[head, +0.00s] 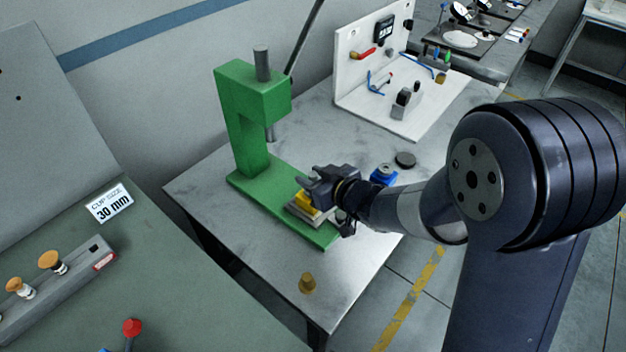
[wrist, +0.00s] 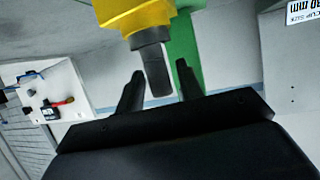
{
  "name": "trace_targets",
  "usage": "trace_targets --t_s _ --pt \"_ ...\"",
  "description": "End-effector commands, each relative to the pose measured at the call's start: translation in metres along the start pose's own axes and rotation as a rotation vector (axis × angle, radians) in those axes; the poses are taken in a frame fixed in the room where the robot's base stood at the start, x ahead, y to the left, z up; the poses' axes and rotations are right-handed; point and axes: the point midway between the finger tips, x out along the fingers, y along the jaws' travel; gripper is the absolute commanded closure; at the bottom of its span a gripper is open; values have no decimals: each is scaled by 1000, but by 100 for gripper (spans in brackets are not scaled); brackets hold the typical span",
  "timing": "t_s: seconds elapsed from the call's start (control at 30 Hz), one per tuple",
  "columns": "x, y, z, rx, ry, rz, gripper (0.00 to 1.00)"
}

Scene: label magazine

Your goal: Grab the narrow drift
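The green arbor press (head: 245,130) stands on the grey table, its round ram hanging above its base. My gripper (head: 308,177) is over the right part of that base, close to a yellow piece (head: 305,201) on a grey block. In the wrist view, which is upside down, a yellow body (wrist: 135,15) with a dark collar carries a narrow dark grey shank (wrist: 154,72), probably the narrow drift. The shank shows between the two spread fingers of my gripper (wrist: 158,82). A gap shows at the right finger; I cannot tell whether the left one touches. My gripper hides part of it in the head view.
A blue piece (head: 383,175) and a dark disc (head: 405,160) lie right of my gripper. A brass piece (head: 308,283) stands near the table's front edge. A white fixture panel (head: 362,45) stands behind. A green bench with a cup-size label (head: 110,203) is at left.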

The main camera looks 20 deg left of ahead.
Motion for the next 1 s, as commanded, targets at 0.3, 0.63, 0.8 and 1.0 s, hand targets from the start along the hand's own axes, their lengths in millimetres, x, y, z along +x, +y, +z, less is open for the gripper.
trace_targets --t_s 0.3,0.63,0.8,1.0 --pt "0 0 0 0 0 0 91" --pt "0 0 0 0 0 0 100" --pt "-5 0 -13 -1 4 0 100" --pt "-21 0 -51 -3 6 1 100"
